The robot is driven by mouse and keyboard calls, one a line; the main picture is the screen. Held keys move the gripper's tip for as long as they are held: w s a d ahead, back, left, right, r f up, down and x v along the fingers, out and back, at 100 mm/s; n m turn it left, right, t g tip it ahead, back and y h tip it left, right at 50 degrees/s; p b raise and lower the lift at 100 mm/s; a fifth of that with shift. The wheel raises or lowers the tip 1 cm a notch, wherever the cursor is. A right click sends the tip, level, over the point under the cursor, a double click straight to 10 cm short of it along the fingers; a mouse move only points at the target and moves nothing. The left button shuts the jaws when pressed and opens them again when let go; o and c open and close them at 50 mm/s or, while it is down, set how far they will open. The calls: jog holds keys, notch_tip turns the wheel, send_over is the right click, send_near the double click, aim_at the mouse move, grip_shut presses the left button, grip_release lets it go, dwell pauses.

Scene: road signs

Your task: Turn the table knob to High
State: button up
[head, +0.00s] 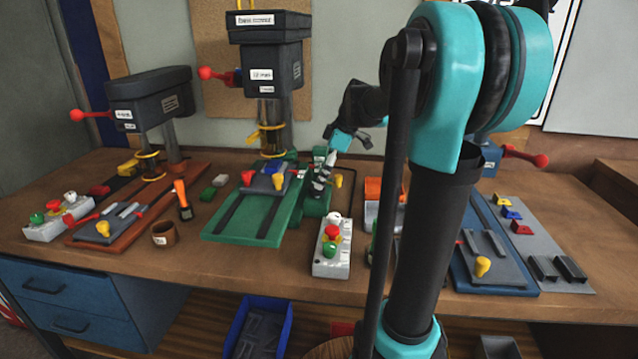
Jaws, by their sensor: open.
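My gripper (321,181) reaches down at the right side of the green drill press (266,62) in the middle of the bench. It is open, close to the green base (243,219), and small and dark in this view. I cannot tell whether it touches anything. A yellow knob (338,181) shows just right of it. Another yellow knob (278,181) is on the press's grey work table (262,184). No High marking is readable, and I cannot tell which knob is the table knob.
A white control box (331,260) with coloured buttons stands in front of my gripper. Drill presses with red (135,205) and blue (490,245) bases stand to either side. A brown cup (164,234) and an orange-handled tool (181,197) lie left. My arm hides part of the bench.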

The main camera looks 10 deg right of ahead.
aim_at(317, 192)
jog(key=shift+x, duration=1.45)
jog(key=c, duration=1.2)
jog(key=shift+o, duration=0.2)
jog(key=shift+m, duration=0.3)
jog(key=m+t, duration=0.1)
jog(key=m, duration=0.1)
jog(key=m+t+h, duration=0.1)
jog(key=m, duration=0.2)
jog(key=shift+s+a, duration=0.15)
jog(key=shift+s, duration=0.05)
jog(key=m+h, duration=0.1)
jog(key=m, duration=0.2)
jog(key=m+t+h, duration=0.1)
jog(key=m, duration=0.2)
jog(key=shift+a+m, duration=0.15)
jog(key=shift+m, duration=0.25)
jog(key=shift+h, duration=0.3)
